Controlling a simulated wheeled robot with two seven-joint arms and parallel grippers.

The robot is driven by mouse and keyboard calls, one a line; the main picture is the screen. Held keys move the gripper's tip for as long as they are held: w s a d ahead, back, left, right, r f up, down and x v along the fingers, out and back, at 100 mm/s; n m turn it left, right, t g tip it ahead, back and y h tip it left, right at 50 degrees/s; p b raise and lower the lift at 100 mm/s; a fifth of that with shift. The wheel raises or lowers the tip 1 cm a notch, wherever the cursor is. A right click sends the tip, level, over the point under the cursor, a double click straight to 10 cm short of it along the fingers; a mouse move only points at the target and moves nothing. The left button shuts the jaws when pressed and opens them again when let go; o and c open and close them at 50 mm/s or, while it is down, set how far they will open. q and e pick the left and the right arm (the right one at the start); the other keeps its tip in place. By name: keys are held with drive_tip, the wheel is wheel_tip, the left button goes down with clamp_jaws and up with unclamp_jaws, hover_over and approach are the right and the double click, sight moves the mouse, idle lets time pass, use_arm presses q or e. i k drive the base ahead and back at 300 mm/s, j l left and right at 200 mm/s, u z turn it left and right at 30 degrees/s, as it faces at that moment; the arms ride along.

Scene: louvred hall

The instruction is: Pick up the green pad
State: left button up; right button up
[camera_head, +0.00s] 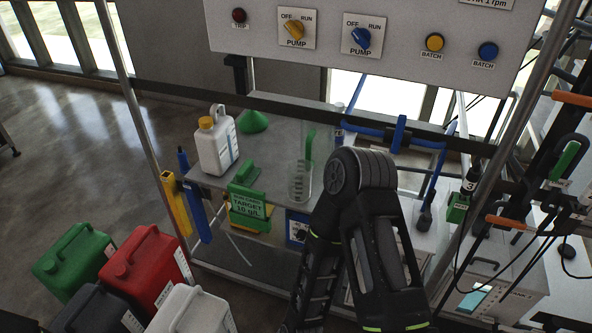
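The thing that best fits the green pad is a green block with a raised grip (246,173), on the front edge of the grey bench (275,150), just above a green sign reading "TARGET 10 g/L" (248,205). I cannot tell for certain that it is the pad. One of my dark arms rises from the bottom centre and bends at a joint right of the green block, apart from it. Neither gripper's fingers show in this view.
A white jug with yellow cap (213,143), a green funnel (252,121) and a clear cylinder (300,183) stand on the bench. A control panel (375,45) hangs above. Red (148,268) and green (72,262) canisters stand lower left. Cables and boxes crowd the right.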

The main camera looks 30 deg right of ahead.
sight(247, 173)
drive_tip(key=z, duration=1.75)
drive_tip(key=i+j, duration=0.2)
drive_tip(key=i, duration=0.2)
